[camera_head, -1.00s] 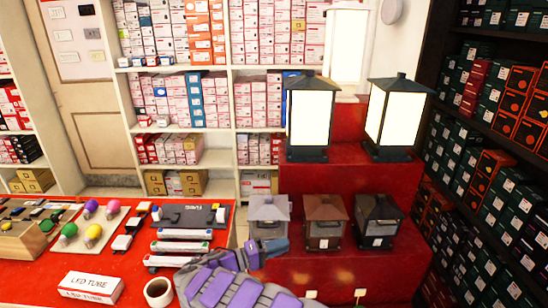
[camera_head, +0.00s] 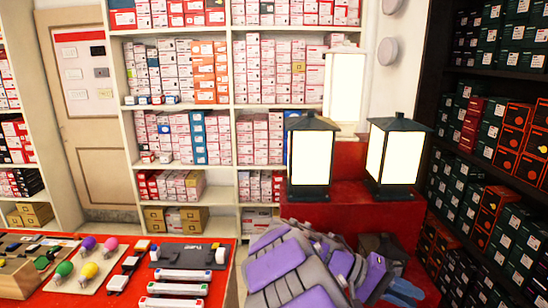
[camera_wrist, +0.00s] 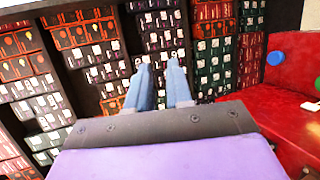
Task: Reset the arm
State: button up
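Nothing is held in the gap. The fingers point toward shelves of boxes. My purple and grey arm (camera_head: 290,265) crosses the bottom middle of the head view and hides most of the small lanterns on the lower red step.
Two lit lanterns (camera_head: 311,157) (camera_head: 394,157) stand on the red stepped display (camera_head: 345,208). A dark shelf of boxes (camera_head: 490,150) lines the right. A red table (camera_head: 225,285) with bulbs and tubes is at lower left. A red surface (camera_wrist: 285,110) shows right in the wrist view.

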jog(key=s+a+f+y, duration=0.2)
jog(key=s+y, duration=0.5)
jog(key=s, duration=0.9)
jog(key=s+a+f+n+t+y, duration=0.1)
jog(key=s+a+f+y, duration=0.1)
jog(key=s+a, duration=0.3)
jog(key=s+a+f+n+t+y, duration=0.1)
jog(key=s+a+f+y, duration=0.2)
jog(key=s+a, duration=0.3)
jog(key=shift+s+a+t+y, duration=0.25)
jog(key=shift+a+t+y, duration=0.15)
jog(key=shift+y, duration=0.3)
jog(key=shift+c, duration=0.2)
